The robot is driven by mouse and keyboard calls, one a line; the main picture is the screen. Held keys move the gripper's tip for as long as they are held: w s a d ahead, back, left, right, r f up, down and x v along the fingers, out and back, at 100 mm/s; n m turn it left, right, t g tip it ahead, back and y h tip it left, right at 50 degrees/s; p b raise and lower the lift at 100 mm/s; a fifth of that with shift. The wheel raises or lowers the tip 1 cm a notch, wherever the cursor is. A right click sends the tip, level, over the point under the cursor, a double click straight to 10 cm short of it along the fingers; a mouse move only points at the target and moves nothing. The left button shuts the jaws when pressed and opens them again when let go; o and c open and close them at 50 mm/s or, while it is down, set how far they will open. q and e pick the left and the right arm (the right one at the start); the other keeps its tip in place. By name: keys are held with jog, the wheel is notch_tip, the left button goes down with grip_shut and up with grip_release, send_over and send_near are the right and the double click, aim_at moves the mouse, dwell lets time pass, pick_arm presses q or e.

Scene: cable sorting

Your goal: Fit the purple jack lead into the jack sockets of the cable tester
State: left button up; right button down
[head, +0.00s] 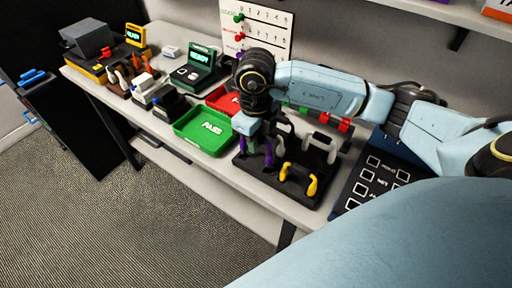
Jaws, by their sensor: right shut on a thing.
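My right gripper (257,146) points down over the black lead rack (305,192). It is shut on the purple jack lead (243,158), whose purple part shows beside and below the fingers. The gripper hides much of the lead, and I cannot tell whether it is clear of the rack. Two units with lit screens stand further left: one with a yellow-framed screen (135,35) at the far end, and a dark green one (199,67) nearer. I cannot tell which has the jack sockets. My left gripper is not in view.
A green PASS tray (203,131) lies left of the rack, with a red tray (224,101) behind it. A yellow lead (298,178) and grey leads sit in the rack. Black and white blocks (160,97) stand left of the trays. A labelled dark mat (378,178) lies right.

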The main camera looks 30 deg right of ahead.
notch_tip(320, 180, up, 6)
jog(key=shift+r, duration=0.1)
jog(key=shift+r+p, duration=0.95)
jog(key=shift+r, duration=0.75)
